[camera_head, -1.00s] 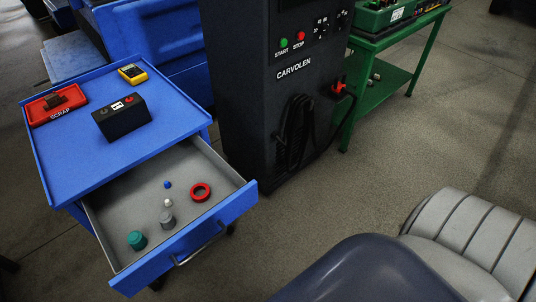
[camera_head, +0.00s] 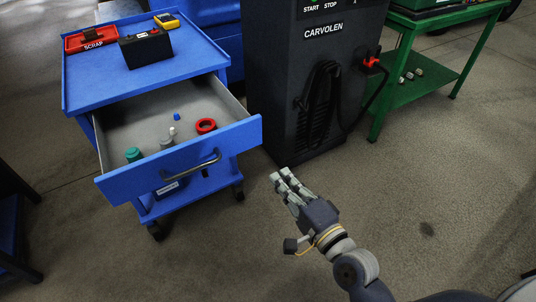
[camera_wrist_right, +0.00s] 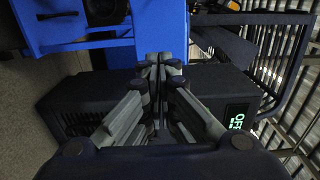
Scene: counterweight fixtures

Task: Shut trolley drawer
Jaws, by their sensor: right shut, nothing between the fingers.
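The blue trolley (camera_head: 85,92) stands at the left in the head view. Its drawer (camera_head: 120,184) is pulled out toward me, with a metal bar handle (camera_head: 192,168) on its front. My right gripper (camera_head: 279,176) is shut and empty, to the right of the drawer front and apart from it. In the right wrist view the two fingers (camera_wrist_right: 160,62) meet at the tips, and blue panels of what seems to be the trolley (camera_wrist_right: 65,27) show beyond them. My left gripper is not in view.
The drawer holds a red ring (camera_head: 206,125), a teal cap (camera_head: 133,154) and small pieces. A black battery (camera_head: 146,49) and a red scrap tray (camera_head: 91,39) are on top. The dark Carvolen cabinet (camera_head: 310,80) stands right of the trolley. Floor in front is clear.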

